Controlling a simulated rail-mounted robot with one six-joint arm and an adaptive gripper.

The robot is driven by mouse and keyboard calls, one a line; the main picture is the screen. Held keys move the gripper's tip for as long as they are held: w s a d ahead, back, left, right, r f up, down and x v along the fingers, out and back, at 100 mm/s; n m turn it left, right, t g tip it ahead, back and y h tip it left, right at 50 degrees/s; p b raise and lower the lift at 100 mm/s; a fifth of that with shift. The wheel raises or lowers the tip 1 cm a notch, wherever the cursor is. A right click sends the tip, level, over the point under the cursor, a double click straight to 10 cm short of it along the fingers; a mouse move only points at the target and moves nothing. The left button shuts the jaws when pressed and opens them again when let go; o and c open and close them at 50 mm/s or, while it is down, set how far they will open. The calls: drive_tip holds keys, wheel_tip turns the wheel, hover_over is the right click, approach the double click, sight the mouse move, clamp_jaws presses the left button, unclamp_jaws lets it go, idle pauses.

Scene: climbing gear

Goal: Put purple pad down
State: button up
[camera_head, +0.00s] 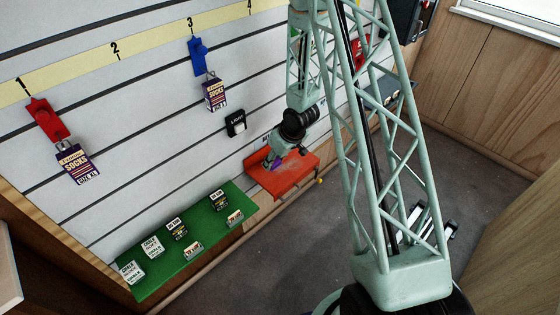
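My gripper (277,160) is low over the orange-red shelf (286,184) in the middle of the view. A small purple patch, likely the purple pad (277,164), shows at the fingertips. Most of it is hidden by the gripper, and it is too small to tell whether the fingers are closed on it or whether it touches the shelf.
A green shelf (200,218) with several small boxes stands to the left. Sock packets hang from a red hook (46,119) and a blue hook (197,57) on the slatted wall. A black switch box (236,123) is on the wall near my gripper.

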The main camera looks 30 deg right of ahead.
drive_tip(key=s+a+f+m, duration=0.1)
drive_tip(key=s+a, duration=0.2)
drive_tip(key=a, duration=0.3)
drive_tip(key=s+a+f+m+h, duration=0.1)
drive_tip(key=s+a+m, duration=0.1)
drive_tip(key=a, duration=0.5)
drive_tip(key=shift+s+f, duration=0.25)
drive_tip(key=shift+s, duration=0.4)
drive_tip(key=shift+d, duration=0.1)
